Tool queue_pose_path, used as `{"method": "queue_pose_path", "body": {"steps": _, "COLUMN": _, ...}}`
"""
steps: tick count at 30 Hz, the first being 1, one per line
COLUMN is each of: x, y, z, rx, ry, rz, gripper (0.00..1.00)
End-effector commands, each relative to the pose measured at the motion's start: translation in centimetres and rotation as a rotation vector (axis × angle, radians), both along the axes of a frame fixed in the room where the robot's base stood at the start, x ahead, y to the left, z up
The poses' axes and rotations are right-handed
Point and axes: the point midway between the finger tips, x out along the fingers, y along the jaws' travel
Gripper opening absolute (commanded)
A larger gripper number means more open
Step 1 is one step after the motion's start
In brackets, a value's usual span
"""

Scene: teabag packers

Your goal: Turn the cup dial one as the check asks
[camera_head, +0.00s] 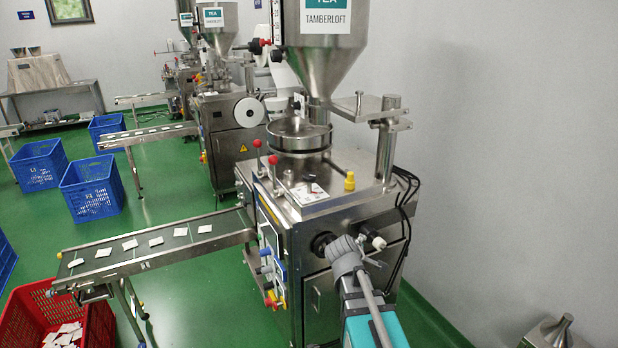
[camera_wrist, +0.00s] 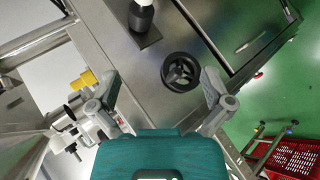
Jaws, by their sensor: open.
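A black round dial (camera_head: 322,243) with spokes sits on the side of the nearest steel packing machine (camera_head: 338,215). I see no marks on it that I can read. It also shows in the wrist view (camera_wrist: 181,72), between the spread fingers and closer to the right one. My gripper (camera_head: 345,248) is open and empty, just in front of that side panel. In the wrist view its two fingers (camera_wrist: 160,84) stand wide apart, with no visible contact with the dial.
A yellow knob (camera_head: 349,183) stands on the machine top. Black cables (camera_head: 407,190) hang at its right edge. A conveyor (camera_head: 150,248) with teabags runs left, above a red crate (camera_head: 28,318).

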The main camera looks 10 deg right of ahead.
Motion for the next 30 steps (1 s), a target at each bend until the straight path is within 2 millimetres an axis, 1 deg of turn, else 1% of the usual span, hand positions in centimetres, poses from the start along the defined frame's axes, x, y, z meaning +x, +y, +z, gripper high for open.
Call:
{"method": "queue_pose_path", "body": {"steps": 1, "x": 1.6, "y": -0.4, "z": 1.2, "rx": -0.096, "ry": -0.023, "rz": 0.068, "gripper": 1.0}}
{"method": "queue_pose_path", "body": {"steps": 4, "x": 4.3, "y": -0.7, "z": 3.6, "rx": -0.31, "ry": -0.062, "rz": 0.217, "gripper": 1.0}}
{"method": "queue_pose_path", "body": {"steps": 7, "x": 6.7, "y": -0.3, "z": 6.0, "rx": -0.534, "ry": -0.087, "rz": 0.365, "gripper": 1.0}}
{"method": "queue_pose_path", "body": {"steps": 11, "x": 9.4, "y": 1.0, "z": 8.7, "rx": -0.836, "ry": -0.106, "rz": 0.553, "gripper": 1.0}}
{"method": "queue_pose_path", "body": {"steps": 15, "x": 11.7, "y": 3.2, "z": 10.7, "rx": -1.162, "ry": -0.11, "rz": 0.749, "gripper": 1.0}}
{"method": "queue_pose_path", "body": {"steps": 18, "x": 12.9, "y": 4.9, "z": 11.5, "rx": -1.375, "ry": -0.106, "rz": 0.875, "gripper": 1.0}}
{"method": "queue_pose_path", "body": {"steps": 22, "x": 13.7, "y": 6.7, "z": 11.8, "rx": -1.588, "ry": -0.103, "rz": 1.001, "gripper": 1.0}}
{"method": "queue_pose_path", "body": {"steps": 24, "x": 13.9, "y": 7.5, "z": 11.8, "rx": -1.67, "ry": -0.101, "rz": 1.051, "gripper": 1.0}}
{"method": "queue_pose_path", "body": {"steps": 27, "x": 14.1, "y": 8.2, "z": 11.7, "rx": -1.746, "ry": -0.098, "rz": 1.095, "gripper": 1.0}}
{"method": "queue_pose_path", "body": {"steps": 30, "x": 14.1, "y": 8.5, "z": 11.6, "rx": -1.779, "ry": -0.097, "rz": 1.115, "gripper": 1.0}}
